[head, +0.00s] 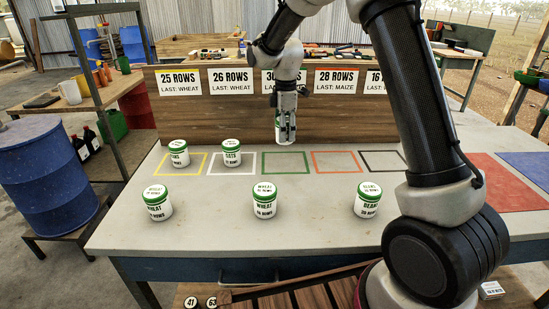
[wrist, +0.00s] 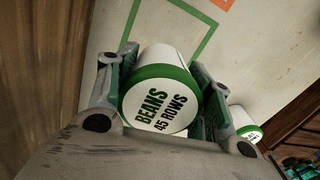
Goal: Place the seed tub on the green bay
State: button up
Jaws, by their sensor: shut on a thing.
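My gripper (head: 286,103) is shut on a white seed tub (head: 286,130) with a green lid band. In the wrist view the held tub (wrist: 158,105) reads "BEANS 45 ROWS" and sits between both fingers. In the head view it hangs above the table, over the far side of the green bay (head: 286,163), apart from the surface. The green bay is an empty green outline, third from the left in the row. Part of its outline also shows in the wrist view (wrist: 205,36).
Tubs stand in the yellow bay (head: 195,172) and white bay (head: 213,171). The orange bay (head: 312,158) and black bay (head: 405,166) are empty. Nearer stand two wheat tubs (head: 157,203) (head: 265,200) and a beans tub (head: 368,200). A wooden board (head: 225,120) with row cards rises behind.

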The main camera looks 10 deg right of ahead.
notch_tip(320, 180, down, 8)
jog(key=shift+d+f, duration=0.1)
jog(key=shift+f, duration=0.1)
dwell(0.3)
jog(key=o, duration=1.1)
